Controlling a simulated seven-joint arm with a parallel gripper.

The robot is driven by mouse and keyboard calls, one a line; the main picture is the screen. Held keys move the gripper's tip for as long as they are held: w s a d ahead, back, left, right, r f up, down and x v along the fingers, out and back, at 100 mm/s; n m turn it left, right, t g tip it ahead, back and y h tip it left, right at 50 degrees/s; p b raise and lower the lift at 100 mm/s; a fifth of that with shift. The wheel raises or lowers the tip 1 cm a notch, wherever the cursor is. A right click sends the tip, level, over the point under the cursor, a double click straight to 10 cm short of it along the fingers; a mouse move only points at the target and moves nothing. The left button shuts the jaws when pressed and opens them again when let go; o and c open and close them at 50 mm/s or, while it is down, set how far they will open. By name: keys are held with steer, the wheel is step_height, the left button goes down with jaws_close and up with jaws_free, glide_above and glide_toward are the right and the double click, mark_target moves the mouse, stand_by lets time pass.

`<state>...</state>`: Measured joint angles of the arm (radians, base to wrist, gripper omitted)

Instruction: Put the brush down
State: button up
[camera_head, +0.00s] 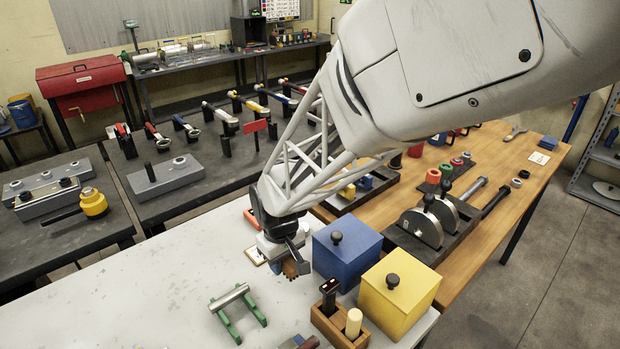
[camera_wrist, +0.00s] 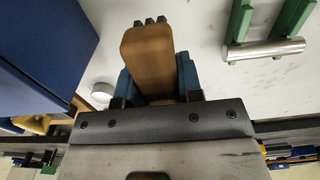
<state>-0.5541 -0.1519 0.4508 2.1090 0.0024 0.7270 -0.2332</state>
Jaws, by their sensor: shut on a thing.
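My gripper (camera_head: 288,262) is low over the pale bench top, just left of the blue box. In the wrist view its blue-padded fingers (camera_wrist: 158,80) are shut on the brush (camera_wrist: 148,58), a brown wooden block with dark tips at its far end.
A blue lidded box (camera_head: 347,262) stands close right of my gripper, with a yellow box (camera_head: 400,300) beyond. A wooden holder (camera_head: 330,322) with upright handles is in front. A green stand (camera_head: 228,323) bears a metal cylinder (camera_head: 230,297). The bench's left part is clear.

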mark_target(285, 287)
steer(key=shift+f, duration=1.75)
steer(key=shift+f, duration=1.85)
steer(key=shift+f, duration=0.5)
steer(key=shift+s+f, duration=0.1)
steer(key=shift+f, duration=0.05)
steer(key=o, duration=0.9)
steer(key=shift+d+f, duration=0.1)
steer(key=shift+o, duration=0.6)
steer(key=shift+r, duration=6.75)
